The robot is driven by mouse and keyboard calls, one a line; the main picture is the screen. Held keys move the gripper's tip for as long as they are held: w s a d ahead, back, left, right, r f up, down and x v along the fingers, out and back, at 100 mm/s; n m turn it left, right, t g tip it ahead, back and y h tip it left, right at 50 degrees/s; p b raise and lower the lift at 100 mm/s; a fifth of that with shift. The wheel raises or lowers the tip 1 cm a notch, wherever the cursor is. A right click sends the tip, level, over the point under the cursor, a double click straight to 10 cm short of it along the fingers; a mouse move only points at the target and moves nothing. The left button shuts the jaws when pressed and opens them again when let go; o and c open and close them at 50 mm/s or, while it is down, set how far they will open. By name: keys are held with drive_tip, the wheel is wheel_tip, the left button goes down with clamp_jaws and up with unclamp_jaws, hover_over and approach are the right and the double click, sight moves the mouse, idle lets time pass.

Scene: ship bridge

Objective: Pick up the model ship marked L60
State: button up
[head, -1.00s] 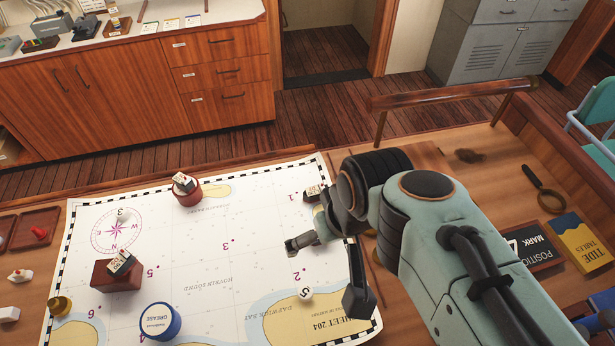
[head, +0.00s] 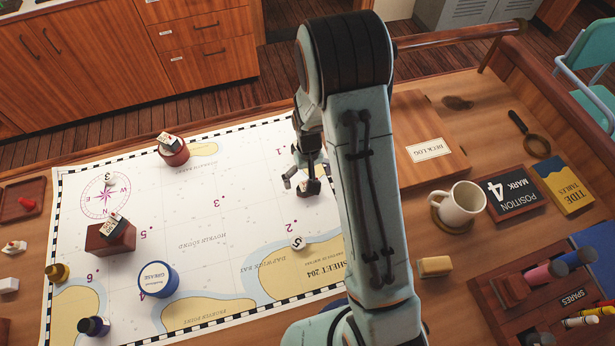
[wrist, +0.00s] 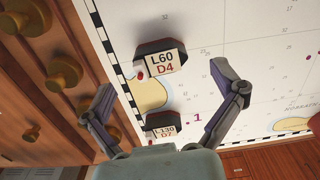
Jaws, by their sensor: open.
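The model ship marked L60 (wrist: 160,62) lies on the chart near its edge, dark-hulled with a white block lettered L60 D4. In the head view the small ship by my fingers (head: 311,187) appears to be the same one, partly covered by my gripper. My gripper (wrist: 162,78) is open and empty, with one finger to each side of the ship in the wrist view. Both fingers look clear of it; their height above the chart is hard to judge. A similar ship marked L130 (wrist: 160,128) lies closer to my palm in the wrist view; my arm hides it in the head view.
Other ships sit on a red round tin (head: 174,154) and a dark red box (head: 108,240). A blue grease tin (head: 158,280) and round marker 5 (head: 298,243) lie on the chart (head: 215,240). A mug (head: 461,204) and deck log (head: 428,150) are right of my arm.

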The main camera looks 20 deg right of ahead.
drive_tip(key=shift+f, duration=1.85)
drive_tip(key=c, duration=1.1)
drive_tip(key=shift+r, duration=0.1)
